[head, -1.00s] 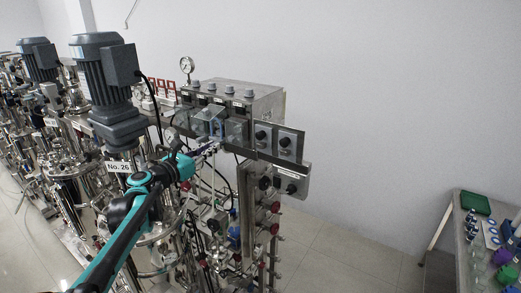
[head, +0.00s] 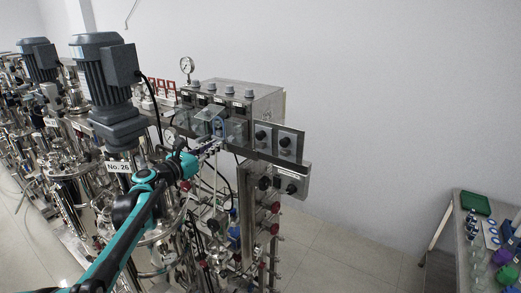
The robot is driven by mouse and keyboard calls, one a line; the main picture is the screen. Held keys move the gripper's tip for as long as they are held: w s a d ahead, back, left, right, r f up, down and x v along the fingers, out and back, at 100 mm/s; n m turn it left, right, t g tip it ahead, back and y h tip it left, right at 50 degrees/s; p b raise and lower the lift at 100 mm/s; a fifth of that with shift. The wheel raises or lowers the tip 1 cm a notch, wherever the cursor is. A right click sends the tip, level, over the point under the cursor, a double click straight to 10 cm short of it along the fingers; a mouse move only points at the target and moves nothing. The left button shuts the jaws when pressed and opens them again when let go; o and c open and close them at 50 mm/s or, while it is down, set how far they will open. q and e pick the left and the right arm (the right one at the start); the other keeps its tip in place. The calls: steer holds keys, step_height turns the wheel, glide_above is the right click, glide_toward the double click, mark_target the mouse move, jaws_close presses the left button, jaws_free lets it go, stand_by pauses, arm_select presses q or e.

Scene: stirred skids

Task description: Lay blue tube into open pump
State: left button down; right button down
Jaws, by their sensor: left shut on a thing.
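My left arm comes in from the lower left, and its gripper (head: 208,149) is at the front of the pump row on the skid. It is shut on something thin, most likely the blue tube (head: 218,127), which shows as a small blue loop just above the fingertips. The open pump (head: 208,126), with its clear cover raised, is right behind and above the fingertips. Whether the tube lies inside the pump head or in front of it is too small to tell. My right gripper is not in view.
A motor (head: 105,75) on the No. 26 vessel stands left of the pumps. Pump units with black knobs (head: 285,142) sit to the right. Valves and piping crowd below. A side table (head: 478,240) with bottles and a green tray (head: 475,203) is at far right. Floor between is clear.

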arm_select(q)
steer(key=shift+f, duration=0.35)
stand_by(0.7)
steer(key=c, duration=1.5)
jaws_free()
steer(key=shift+o, duration=0.7)
steer(key=shift+s+a+b, duration=0.1)
steer(key=shift+a+b, duration=0.05)
steer(key=shift+b, duration=0.15)
steer(key=shift+s+a, duration=0.35)
steer(key=shift+s, duration=0.2)
steer(key=shift+s+a, duration=0.4)
steer(key=shift+s, duration=0.2)
steer(key=shift+s+a, duration=0.1)
steer(key=shift+a, duration=0.05)
steer(key=shift+s+a, duration=0.3)
steer(key=shift+s, duration=0.2)
